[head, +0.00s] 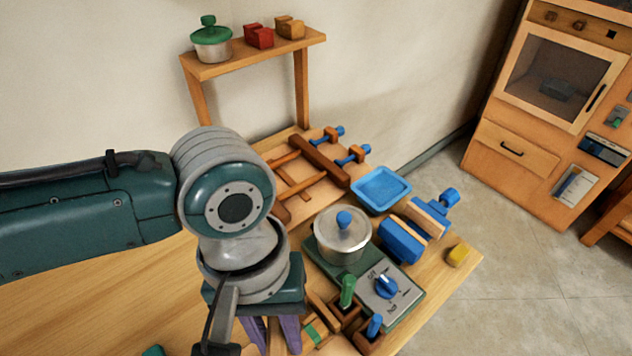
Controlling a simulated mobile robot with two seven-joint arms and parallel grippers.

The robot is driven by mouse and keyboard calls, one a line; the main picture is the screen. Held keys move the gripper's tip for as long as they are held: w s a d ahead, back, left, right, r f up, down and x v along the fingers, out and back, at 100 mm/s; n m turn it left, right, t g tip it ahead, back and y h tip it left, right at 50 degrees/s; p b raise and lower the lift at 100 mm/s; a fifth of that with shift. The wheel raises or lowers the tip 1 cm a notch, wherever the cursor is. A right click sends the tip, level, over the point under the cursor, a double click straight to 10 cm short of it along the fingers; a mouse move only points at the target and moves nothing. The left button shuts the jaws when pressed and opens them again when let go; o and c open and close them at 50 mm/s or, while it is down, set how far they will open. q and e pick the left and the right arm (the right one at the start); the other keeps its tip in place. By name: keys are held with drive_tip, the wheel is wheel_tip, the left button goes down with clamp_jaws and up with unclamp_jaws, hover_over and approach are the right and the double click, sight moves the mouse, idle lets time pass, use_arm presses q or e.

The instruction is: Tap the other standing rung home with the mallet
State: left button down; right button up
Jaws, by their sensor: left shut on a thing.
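My left gripper (270,337) points down at the bottom of the head view, over the front of the wooden bench. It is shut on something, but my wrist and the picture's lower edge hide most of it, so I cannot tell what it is. A wooden seat frame (320,160) lies at the back of the bench, with dark rails and paler rungs. My wrist covers its left part. Two blue-handled clamps (356,153) sit at its far right side. I cannot make out a standing rung or the mallet for certain. My right gripper is out of view.
A lidded pot (342,236) stands on a green hotplate with a blue dial (386,287). Right of it are a blue tray (381,187), a blue-and-wood block (402,239) and a yellow block (457,254). A tool holder (371,344) is in front. A shelf (255,57) stands behind.

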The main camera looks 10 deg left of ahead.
use_arm(q)
wheel_tip(320, 180, up, 3)
drive_tip(key=shift+f+p, duration=0.2)
drive_tip(key=shift+p, duration=0.55)
drive_tip(key=shift+f, duration=0.25)
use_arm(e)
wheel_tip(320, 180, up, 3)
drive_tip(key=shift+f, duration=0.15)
use_arm(q)
wheel_tip(320, 180, down, 5)
drive_tip(key=b, duration=0.4)
drive_tip(key=shift+r, duration=0.15)
wheel_tip(320, 180, up, 9)
drive_tip(key=p, duration=0.9)
drive_tip(key=shift+s+d+f+p, duration=0.1)
drive_tip(key=shift+f+p, duration=0.1)
drive_tip(key=shift+p, duration=0.15)
drive_tip(key=shift+f, duration=0.2)
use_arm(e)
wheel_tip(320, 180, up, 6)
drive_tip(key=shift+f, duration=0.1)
